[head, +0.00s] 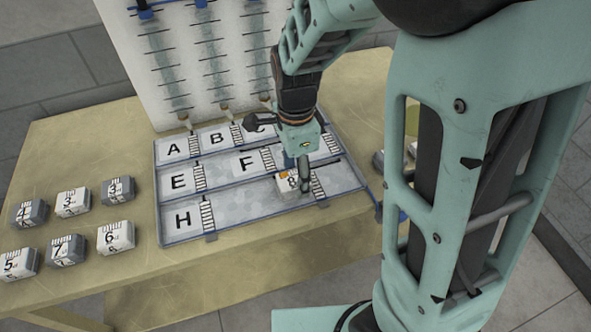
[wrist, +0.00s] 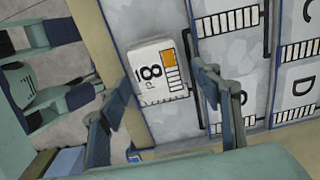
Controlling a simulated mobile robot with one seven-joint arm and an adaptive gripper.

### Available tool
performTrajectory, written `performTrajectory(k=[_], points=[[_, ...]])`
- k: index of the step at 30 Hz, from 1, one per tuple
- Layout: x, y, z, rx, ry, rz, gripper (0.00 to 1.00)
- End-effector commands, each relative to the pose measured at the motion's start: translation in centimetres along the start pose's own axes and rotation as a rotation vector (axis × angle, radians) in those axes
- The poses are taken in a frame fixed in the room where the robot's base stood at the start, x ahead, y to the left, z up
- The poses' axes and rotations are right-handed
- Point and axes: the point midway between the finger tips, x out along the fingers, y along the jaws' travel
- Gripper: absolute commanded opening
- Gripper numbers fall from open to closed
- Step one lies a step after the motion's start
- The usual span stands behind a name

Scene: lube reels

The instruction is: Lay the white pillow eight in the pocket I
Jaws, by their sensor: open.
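The white pillow eight (head: 286,184) is a small white block with a black 8, bars and an orange patch. It lies in the tray's front row, right of the H label, by a ladder-marked strip (head: 318,186). In the wrist view the white pillow eight (wrist: 158,72) is face up on the grey tray floor (wrist: 140,30). My gripper (head: 298,172) is right over it; in the wrist view my open gripper (wrist: 166,88) has one finger on each side of it, with visible gaps. No I label is readable; my gripper and the block may hide it.
The lettered tray (head: 185,237) has thin raised dividers and ladder-marked strips. Several grey and white numbered blocks (head: 73,202) stand on the table to the left. A tall white panel (head: 160,60) rises behind the tray. The front table top (head: 180,268) is clear.

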Motion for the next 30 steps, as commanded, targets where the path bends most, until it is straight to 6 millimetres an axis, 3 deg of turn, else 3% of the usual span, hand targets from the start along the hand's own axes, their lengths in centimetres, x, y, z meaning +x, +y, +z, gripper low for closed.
performTrajectory(k=[9,15,30], points=[[-7.1,-0.1,0.0,-0.001,0.000,-0.006,0.59],[-9.8,-0.1,0.0,0.000,0.000,-0.003,0.59],[-10.6,-0.3,0.3,0.007,-0.008,-0.006,0.59]])
